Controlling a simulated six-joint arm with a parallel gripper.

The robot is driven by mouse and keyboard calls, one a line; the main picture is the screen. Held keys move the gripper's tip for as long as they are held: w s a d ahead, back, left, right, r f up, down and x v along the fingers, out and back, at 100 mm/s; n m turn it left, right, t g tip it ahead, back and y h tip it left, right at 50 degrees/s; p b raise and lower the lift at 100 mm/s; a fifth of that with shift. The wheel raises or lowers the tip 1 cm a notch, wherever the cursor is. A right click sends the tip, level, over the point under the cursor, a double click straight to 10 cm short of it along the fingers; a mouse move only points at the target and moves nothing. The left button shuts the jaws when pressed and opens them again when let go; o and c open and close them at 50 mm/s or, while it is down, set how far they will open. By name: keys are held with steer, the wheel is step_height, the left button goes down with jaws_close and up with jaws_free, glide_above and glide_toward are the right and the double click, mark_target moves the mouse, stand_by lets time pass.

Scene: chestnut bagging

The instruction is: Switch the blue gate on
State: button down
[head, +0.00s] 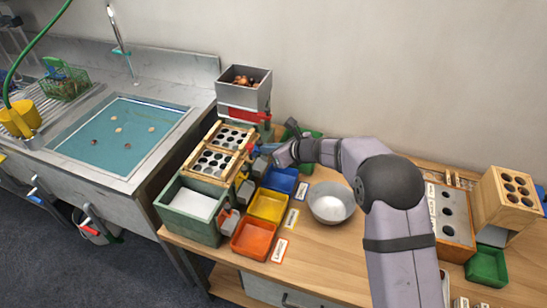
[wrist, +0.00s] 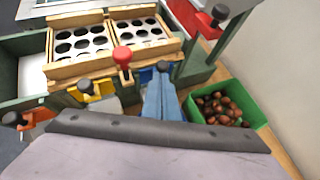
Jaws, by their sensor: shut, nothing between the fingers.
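My gripper (wrist: 161,90) is shut and empty in the wrist view, its slim blue-grey fingers pointing at the sorter's front. The blue gate (wrist: 146,76) shows just beyond the fingertips; its dark knob (wrist: 163,67) appears at or just past them. I cannot tell whether they touch. The fingers hide part of the gate, so its setting is unclear. In the head view my gripper (head: 272,155) reaches in from the right to the sorter's right end, above the blue tray (head: 283,180).
A red-knobbed lever (wrist: 122,56) and the yellow gate (wrist: 100,87) stand left of the fingers. A green tray of chestnuts (wrist: 257,116) is at the right. The yellow tray (head: 268,205), orange tray (head: 253,238) and metal bowl (head: 331,203) stand on the bench.

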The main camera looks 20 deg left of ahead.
steer(key=shift+f, duration=0.15)
steer(key=s+d+r+b, duration=0.3)
steer(key=s+d+b, duration=0.2)
steer(key=d, duration=0.5)
steer(key=shift+b, duration=0.4)
steer(key=shift+s+r, duration=0.1)
